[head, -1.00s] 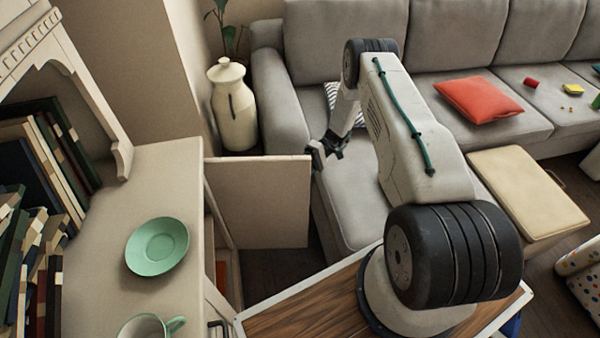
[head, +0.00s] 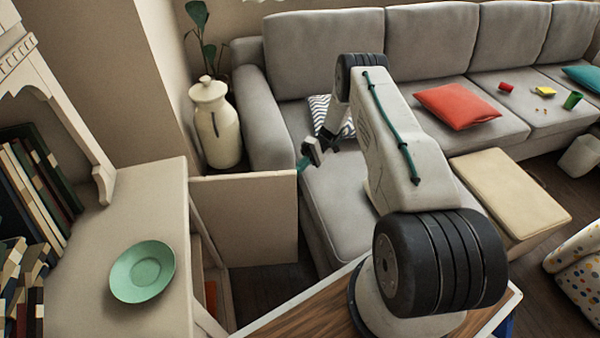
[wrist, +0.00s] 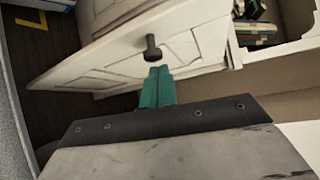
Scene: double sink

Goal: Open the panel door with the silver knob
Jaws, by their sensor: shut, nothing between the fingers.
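The panel door (head: 245,218) of the cream cabinet stands swung out from the cabinet's side in the head view. In the wrist view the panel door (wrist: 115,60) shows its moulded face, with a dark grey metal knob (wrist: 152,47) on it. My gripper (head: 301,165) is at the door's free upper edge in the head view. In the wrist view its green fingers (wrist: 157,80) are shut and empty, just below the knob. I cannot tell whether the fingers touch the door.
The cabinet top (head: 105,265) holds a green plate (head: 142,272) and books. A grey sofa (head: 350,185) stands close behind and right of the door. A cream vase (head: 214,125) stands beyond the door. In the wrist view, items lie inside the open cabinet (wrist: 255,35).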

